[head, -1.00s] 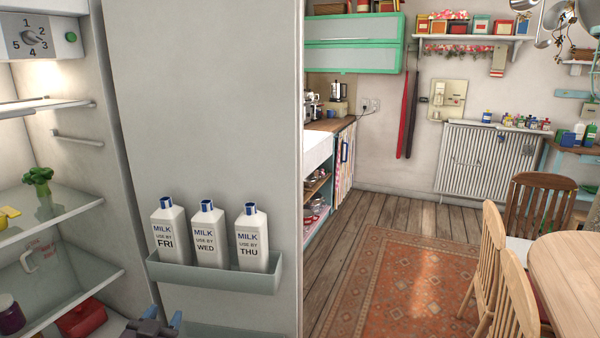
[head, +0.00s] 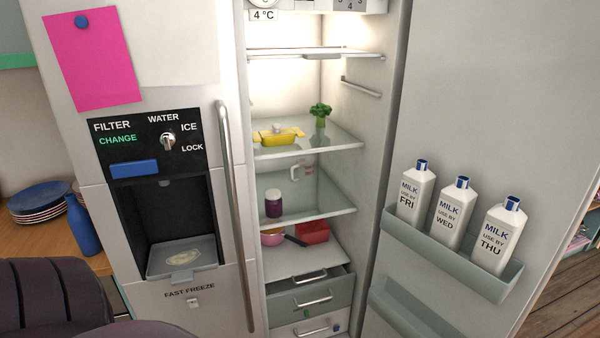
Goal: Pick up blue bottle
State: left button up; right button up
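The blue bottle (head: 83,226) stands upright at the left of the head view, on a wooden counter (head: 98,263) just left of the fridge. Its right side is close to the fridge's edge, and I cannot tell whether they touch. Neither of my grippers shows in the head view.
A stack of plates (head: 40,203) stands left of the bottle. A dark padded shape, apparently a chair (head: 50,300), is in front of the counter. The fridge's right door (head: 480,110) is open, with milk bottles (head: 453,213) in its rack.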

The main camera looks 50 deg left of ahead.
aim_at(80, 220)
jog(key=u, duration=2.9)
jog(key=i+j+u, duration=0.1)
jog(key=i+j, duration=0.2)
jog(key=j, duration=0.1)
